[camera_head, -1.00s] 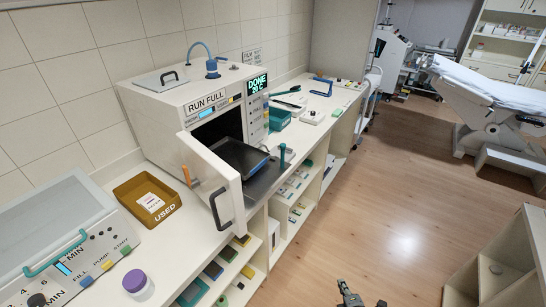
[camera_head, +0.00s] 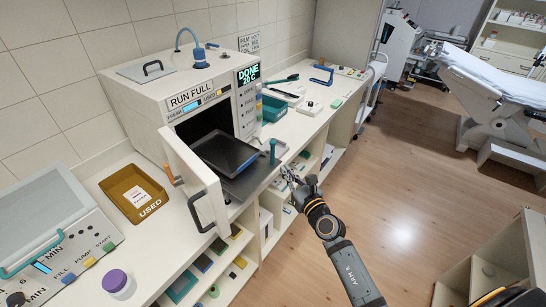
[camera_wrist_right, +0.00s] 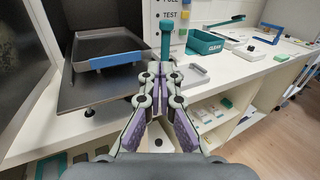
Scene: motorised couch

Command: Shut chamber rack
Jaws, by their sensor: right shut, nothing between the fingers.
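The chamber (camera_head: 190,95) is a white box on the counter with its door (camera_head: 196,178) swung open toward me. Its rack (camera_head: 238,183) is a dark plate pulled out of the opening, with a dark tray (camera_head: 222,152) on it. A teal upright handle (camera_head: 272,150) stands at the rack's outer right corner; it also shows in the right wrist view (camera_wrist_right: 167,40). My right gripper (camera_head: 286,172) is shut and empty, just in front of the handle; in the right wrist view its fingertips (camera_wrist_right: 160,72) are just below the handle. I cannot tell whether they touch. My left gripper is not in view.
A brown USED bin (camera_head: 136,193) and a control panel unit (camera_head: 50,235) stand left of the door. A purple-capped jar (camera_head: 116,281) is at the front. A teal CLEAN bin (camera_wrist_right: 205,43) is right of the chamber. Shelves (camera_head: 205,270) lie below the counter.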

